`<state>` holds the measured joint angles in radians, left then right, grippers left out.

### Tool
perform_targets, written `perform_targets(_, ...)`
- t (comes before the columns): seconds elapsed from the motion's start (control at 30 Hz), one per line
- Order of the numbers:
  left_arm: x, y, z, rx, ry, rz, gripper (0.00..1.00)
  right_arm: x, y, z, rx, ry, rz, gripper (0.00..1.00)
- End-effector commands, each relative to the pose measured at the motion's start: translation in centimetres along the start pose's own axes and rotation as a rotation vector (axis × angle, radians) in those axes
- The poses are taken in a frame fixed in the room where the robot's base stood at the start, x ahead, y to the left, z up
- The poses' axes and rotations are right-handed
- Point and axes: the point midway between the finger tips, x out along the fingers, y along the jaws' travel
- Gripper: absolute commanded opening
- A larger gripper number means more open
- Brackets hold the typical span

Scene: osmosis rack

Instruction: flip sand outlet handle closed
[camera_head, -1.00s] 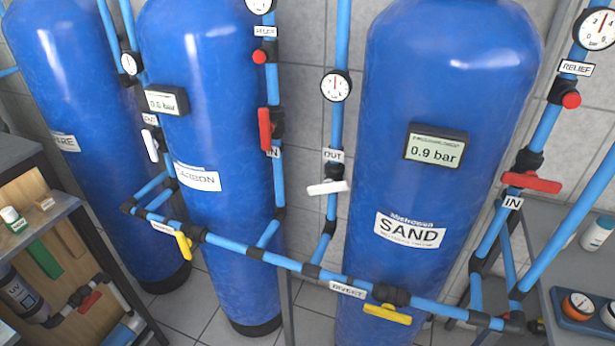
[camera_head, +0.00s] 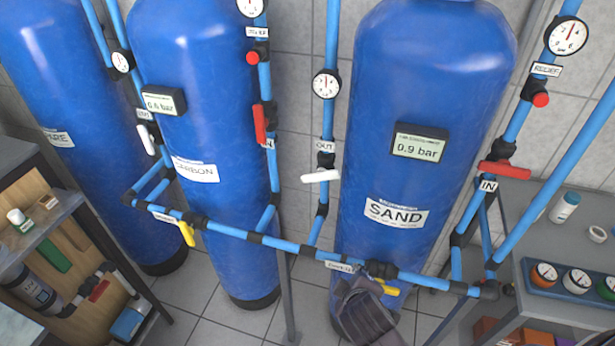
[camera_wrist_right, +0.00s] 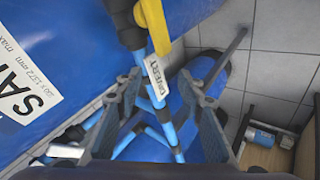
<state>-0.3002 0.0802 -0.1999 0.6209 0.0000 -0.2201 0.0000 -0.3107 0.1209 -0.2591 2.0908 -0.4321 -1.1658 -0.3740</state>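The white sand outlet handle (camera_head: 320,176) sits just below the OUT label (camera_head: 324,146) on the blue pipe left of the SAND tank (camera_head: 425,70). It lies roughly across the pipe, slightly tilted. My right gripper (camera_head: 360,290) is low in front of the SAND tank, beside the yellow divert handle (camera_head: 388,290) and below and right of the white handle, apart from it. In the right wrist view, my right gripper (camera_wrist_right: 156,100) has its fingers spread, with nothing held; the DIVERT label (camera_wrist_right: 155,82) and pipe show beyond. My left gripper is not in view.
A horizontal blue pipe (camera_head: 289,247) crosses below the white handle. The red IN handle (camera_head: 504,170) is at right, another red handle (camera_head: 260,124) at left.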

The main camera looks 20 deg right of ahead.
Motion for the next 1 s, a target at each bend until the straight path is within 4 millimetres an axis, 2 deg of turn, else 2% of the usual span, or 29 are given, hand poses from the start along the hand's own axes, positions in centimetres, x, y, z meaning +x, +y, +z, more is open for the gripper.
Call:
perform_targets(0.17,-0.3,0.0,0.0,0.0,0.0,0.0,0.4,1.1,4.9,-5.5,-0.276,0.074,0.202,0.35)
perform_targets(0.3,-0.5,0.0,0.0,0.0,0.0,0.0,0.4,1.0,8.8,-11.0,-0.549,0.119,0.398,0.35)
perform_targets(0.4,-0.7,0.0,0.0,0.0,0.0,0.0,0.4,0.3,10.9,-15.0,-0.742,0.137,0.536,0.35)
perform_targets(0.5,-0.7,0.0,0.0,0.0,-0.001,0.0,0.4,-0.3,12.0,-17.6,-0.874,0.14,0.629,0.35)
perform_targets(0.67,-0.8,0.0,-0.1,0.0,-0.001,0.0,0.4,-0.4,12.7,-19.1,-0.945,0.139,0.68,0.35)
perform_targets(1.0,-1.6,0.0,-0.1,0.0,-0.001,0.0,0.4,3.0,14.9,-20.8,-0.941,0.139,0.678,0.35)
